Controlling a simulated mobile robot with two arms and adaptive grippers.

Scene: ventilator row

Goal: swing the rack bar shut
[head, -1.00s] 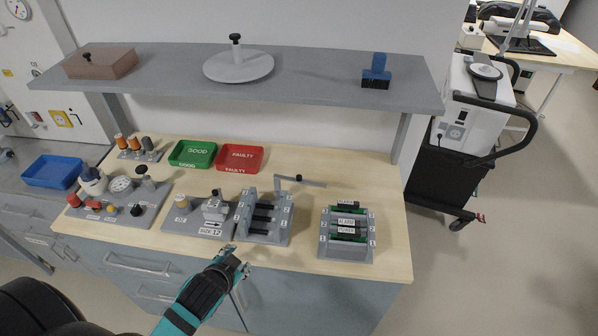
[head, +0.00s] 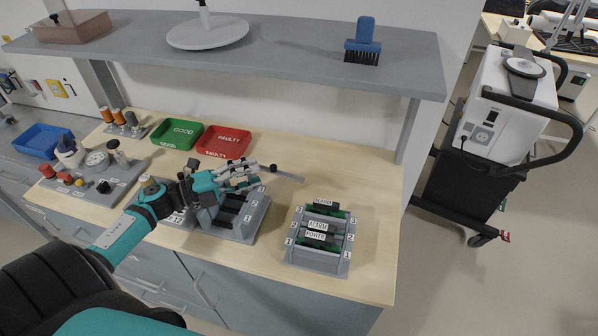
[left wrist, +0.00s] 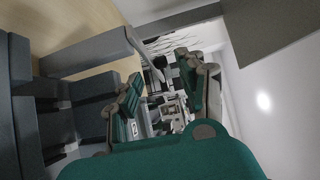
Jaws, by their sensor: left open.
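The rack bar (head: 289,174) is a thin grey bar with a dark knob (head: 273,167). It points out to the right, swung away from the grey slotted rack (head: 236,228), which stands on the wooden bench. My left gripper (head: 258,174) reaches over the rack from the left and is open. Its fingertips are close to the knob; whether they touch it I cannot tell. In the left wrist view the two green fingers stand apart around the gap (left wrist: 160,76), with grey rack parts (left wrist: 85,55) on the left. My arm hides part of the rack.
A second rack (head: 318,245) with labelled modules stands to the right. Green (head: 178,133) and red (head: 224,142) trays lie behind my gripper. A grey shelf (head: 290,62) overhangs the back of the bench. Bare bench lies right of the bar.

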